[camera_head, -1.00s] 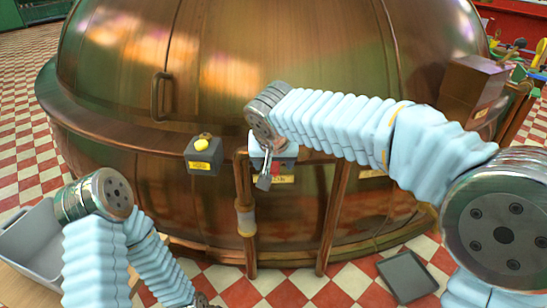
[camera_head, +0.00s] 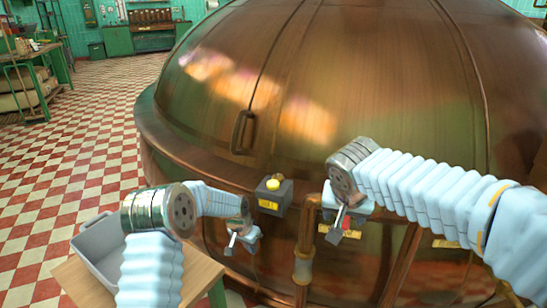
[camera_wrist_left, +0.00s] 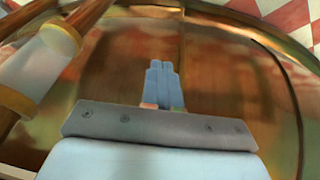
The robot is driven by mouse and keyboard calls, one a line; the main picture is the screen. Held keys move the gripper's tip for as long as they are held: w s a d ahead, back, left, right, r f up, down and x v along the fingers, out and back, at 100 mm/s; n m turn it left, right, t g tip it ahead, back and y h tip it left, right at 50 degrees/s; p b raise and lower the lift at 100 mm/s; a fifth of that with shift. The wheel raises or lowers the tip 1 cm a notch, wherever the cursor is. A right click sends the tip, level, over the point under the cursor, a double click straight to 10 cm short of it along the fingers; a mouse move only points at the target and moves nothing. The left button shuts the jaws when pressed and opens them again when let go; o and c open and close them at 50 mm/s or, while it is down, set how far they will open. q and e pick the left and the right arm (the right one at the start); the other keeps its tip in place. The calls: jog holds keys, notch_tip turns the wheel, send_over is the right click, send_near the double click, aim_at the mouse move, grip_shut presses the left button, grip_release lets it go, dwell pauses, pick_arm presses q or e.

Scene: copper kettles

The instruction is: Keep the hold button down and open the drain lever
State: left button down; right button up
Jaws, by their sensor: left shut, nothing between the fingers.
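A dark box with a yellow button (camera_head: 273,184) and a yellow label is fixed to the copper kettle (camera_head: 330,75). My left gripper (camera_head: 230,246) is shut and empty, below and left of that box and apart from it. Its closed blue fingers show in the left wrist view (camera_wrist_left: 162,85) against the copper wall. My right gripper (camera_head: 336,236) is in front of a second box with a red and yellow label (camera_head: 348,233). It hides most of that box; I cannot make out a lever there, nor whether the fingers touch anything.
A grey bin (camera_head: 92,248) stands on a wooden table (camera_head: 195,275) at lower left. The checkered floor at left is open.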

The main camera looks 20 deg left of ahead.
pick_arm(q)
jog(key=shift+m+t+y, duration=0.4)
jog(key=shift+m+y, duration=0.2)
jog(key=w+a+r, duration=0.1)
jog(key=w+r, duration=0.1)
jog(key=r, duration=0.3)
jog(key=w+a+r, duration=0.2)
jog(key=r, duration=0.4)
jog(key=w+a+r, duration=0.2)
jog(key=r, duration=0.3)
jog(key=shift+w+a+r, duration=0.1)
jog(key=shift+a+r, duration=0.1)
jog(key=shift+r, duration=0.05)
notch_tip(320, 180, up, 16)
send_over(274, 182)
jog(key=w+a, duration=0.3)
jog(key=shift+s+r+g+h, duration=0.2)
jog(key=shift+g+h, duration=0.1)
jog(key=shift+h, duration=0.1)
jog(key=s+d+r, duration=0.3)
jog(key=r, duration=0.1)
jog(key=shift+n+g, duration=0.3)
jog(key=shift+g, duration=0.1)
jog(key=shift+a+f, duration=0.15)
jog(key=shift+f, duration=3.35)
jog(key=shift+f, duration=0.2)
